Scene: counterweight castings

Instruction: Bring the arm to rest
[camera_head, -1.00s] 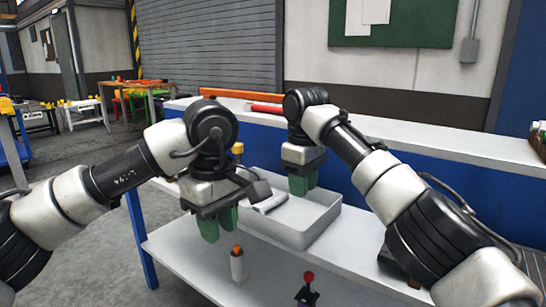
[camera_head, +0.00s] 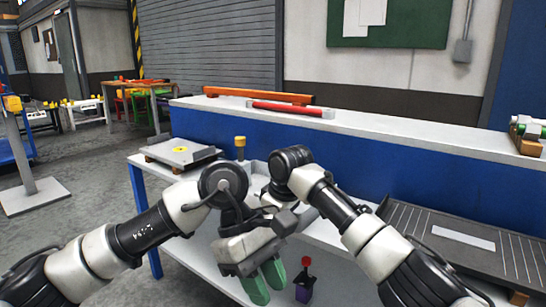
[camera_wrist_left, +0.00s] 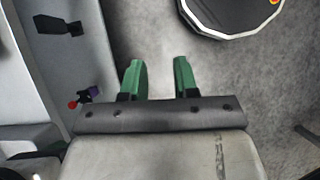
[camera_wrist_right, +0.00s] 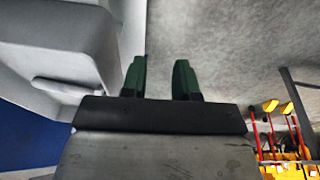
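My left gripper (camera_head: 262,288) hangs over the low white table in the head view, in front of my right arm. In the left wrist view its two green fingers (camera_wrist_left: 160,80) stand apart with nothing between them; grey floor shows beyond. My right gripper is hidden behind my left arm in the head view. In the right wrist view its green fingers (camera_wrist_right: 161,80) are apart and empty, beside a pale tray (camera_wrist_right: 112,45) with a light cylinder in it (camera_wrist_right: 62,87).
A grey plate (camera_head: 182,151) lies at the table's far left. A red bar (camera_head: 290,108) and orange bar (camera_head: 258,95) lie on the back counter. A dark ribbed surface (camera_head: 470,245) is at right.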

